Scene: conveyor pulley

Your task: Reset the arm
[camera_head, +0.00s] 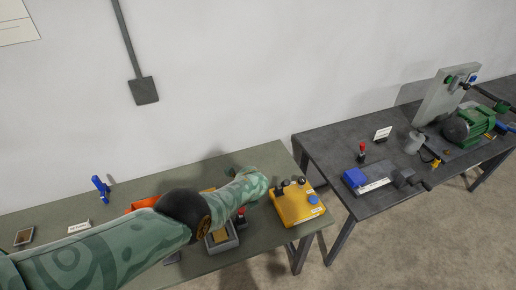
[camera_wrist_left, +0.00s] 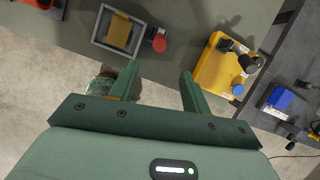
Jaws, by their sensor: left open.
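My left arm (camera_head: 110,245) reaches in from the lower left of the head view, over the near green-grey table (camera_head: 270,160). Its gripper is hard to make out there. In the left wrist view my left gripper (camera_wrist_left: 160,72) has its two green fingers spread apart, with nothing between them. It hangs over the table edge, apart from the yellow box (camera_wrist_left: 215,72) on the right and the grey tray (camera_wrist_left: 97,30) on the upper left. My right gripper is not in view.
The yellow box (camera_head: 297,203) and a grey tray (camera_head: 222,240) sit near the arm. A blue clamp-like item (camera_head: 101,188) stands at the left. The dark table (camera_head: 330,150) on the right holds a green motor (camera_head: 472,124) and a blue block (camera_head: 354,178). A floor gap separates the tables.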

